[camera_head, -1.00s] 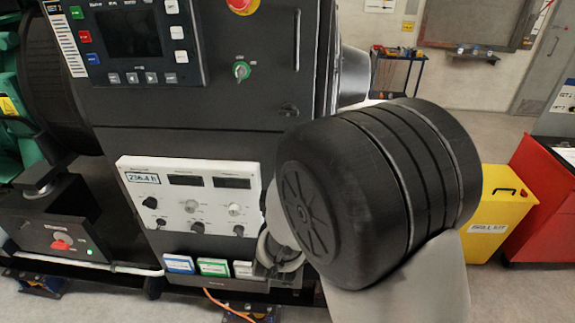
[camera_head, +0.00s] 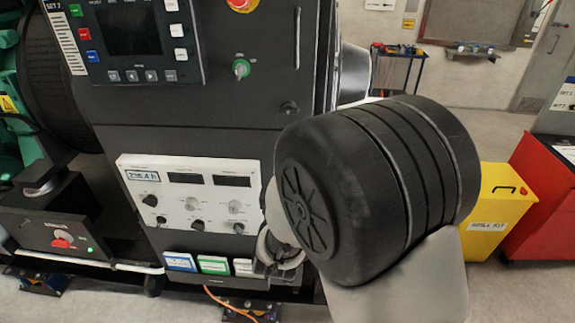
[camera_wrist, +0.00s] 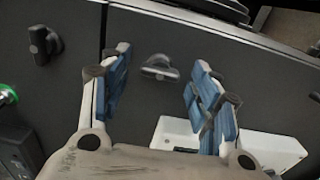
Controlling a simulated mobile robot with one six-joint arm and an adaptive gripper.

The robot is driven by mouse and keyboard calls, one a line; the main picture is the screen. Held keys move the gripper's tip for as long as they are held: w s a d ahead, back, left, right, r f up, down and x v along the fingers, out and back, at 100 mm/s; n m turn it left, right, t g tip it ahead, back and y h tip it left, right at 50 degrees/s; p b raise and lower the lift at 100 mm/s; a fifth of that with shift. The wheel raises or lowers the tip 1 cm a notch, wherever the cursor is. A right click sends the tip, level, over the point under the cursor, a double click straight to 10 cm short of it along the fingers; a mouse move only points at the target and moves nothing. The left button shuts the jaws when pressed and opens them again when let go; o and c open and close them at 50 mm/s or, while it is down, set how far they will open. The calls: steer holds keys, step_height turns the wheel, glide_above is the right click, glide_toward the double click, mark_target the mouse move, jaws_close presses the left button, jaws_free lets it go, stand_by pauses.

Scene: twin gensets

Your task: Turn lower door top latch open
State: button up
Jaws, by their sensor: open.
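The lower door (camera_wrist: 215,80) is a dark panel in the wrist view, right of the seam. Its top latch is a small grey handle (camera_wrist: 160,68), seen between and beyond the fingertips of my gripper (camera_wrist: 158,88). My gripper is open with its blue-padded fingers spread on either side of the latch in the picture. No contact with the latch shows, and the depth between them is hard to judge. In the head view my own arm covers this latch and most of the gripper. The lower door (camera_head: 200,141) shows there below the upper door.
Another latch (camera_wrist: 42,45) is on the upper door; it also shows in the head view (camera_head: 289,108). A white instrument panel (camera_head: 185,215) with knobs sits on the lower door, close to the right finger in the wrist view. A yellow box (camera_head: 497,210) stands on the floor at right.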

steer(key=shift+s, duration=0.1)
steer(key=s, duration=0.7)
steer(key=shift+s, duration=0.2)
steer(key=shift+w, duration=0.1)
steer(key=s+d+f+m+g+b, duration=0.2)
steer(key=s+d+m+g, duration=0.4)
steer(key=s, duration=0.7)
steer(key=s+d+f+m+g+b, duration=0.1)
steer(key=s+d+m+g+b, duration=0.2)
steer(key=s+d+m+g, duration=0.4)
steer(key=s+d+m, duration=0.3)
steer(key=s+m, duration=0.1)
steer(key=s, duration=0.2)
steer(key=shift+s+d+f+m+y, duration=0.15)
steer(key=shift+d+f+m+y, duration=0.15)
steer(key=shift+d+f+m, duration=0.1)
